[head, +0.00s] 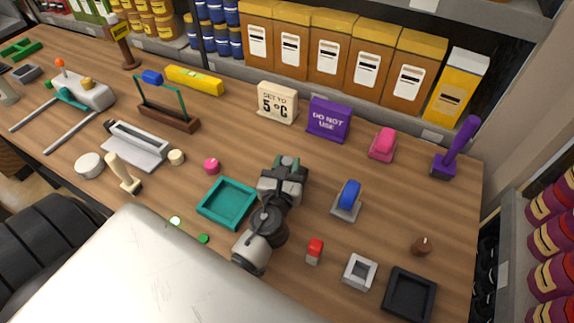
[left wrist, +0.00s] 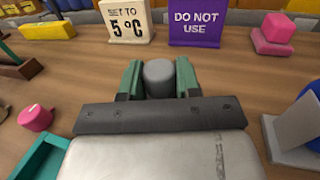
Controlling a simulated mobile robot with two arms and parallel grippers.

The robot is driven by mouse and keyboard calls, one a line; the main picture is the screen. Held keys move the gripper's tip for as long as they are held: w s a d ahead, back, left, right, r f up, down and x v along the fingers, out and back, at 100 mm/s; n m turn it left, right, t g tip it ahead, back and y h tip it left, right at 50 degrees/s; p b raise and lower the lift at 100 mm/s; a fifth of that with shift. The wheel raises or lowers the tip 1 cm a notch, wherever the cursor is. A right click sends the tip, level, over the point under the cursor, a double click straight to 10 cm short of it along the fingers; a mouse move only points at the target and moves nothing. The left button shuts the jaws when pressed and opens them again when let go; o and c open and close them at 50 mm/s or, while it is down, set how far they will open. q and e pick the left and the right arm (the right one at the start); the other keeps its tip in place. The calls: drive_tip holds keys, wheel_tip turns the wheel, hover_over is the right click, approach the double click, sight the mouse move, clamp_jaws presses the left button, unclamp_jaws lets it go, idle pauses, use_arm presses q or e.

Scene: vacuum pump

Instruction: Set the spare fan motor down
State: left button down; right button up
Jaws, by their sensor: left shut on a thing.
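My left gripper (head: 287,164) is over the middle of the wooden bench, to the right of the teal tray (head: 227,202). In the left wrist view its green fingers (left wrist: 158,82) are shut on a grey cylinder, which looks like the spare fan motor (left wrist: 158,73). The motor stands upright between the fingers. Its lower part is hidden by the gripper body, so I cannot tell whether it touches the bench. My right gripper is not in view.
A cream "SET TO 5 °C" sign (head: 277,103) and a purple "DO NOT USE" sign (head: 328,119) stand behind the gripper. A blue wheel on a grey bracket (head: 348,198) stands to its right. A black tray (head: 409,295) lies at the front right. Bare bench lies between gripper and signs.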

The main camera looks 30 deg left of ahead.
use_arm(q)
drive_tip(key=shift+f, duration=0.1)
drive_tip(key=c, duration=0.8)
unclamp_jaws()
drive_tip(key=b+v, duration=0.3)
drive_tip(key=v, duration=0.7)
drive_tip(key=shift+s+d+b, duration=0.1)
drive_tip(key=shift+s+b, duration=0.25)
drive_tip(key=shift+b, duration=0.05)
drive_tip(key=shift+s+d, duration=0.2)
drive_tip(key=shift+s, duration=0.5)
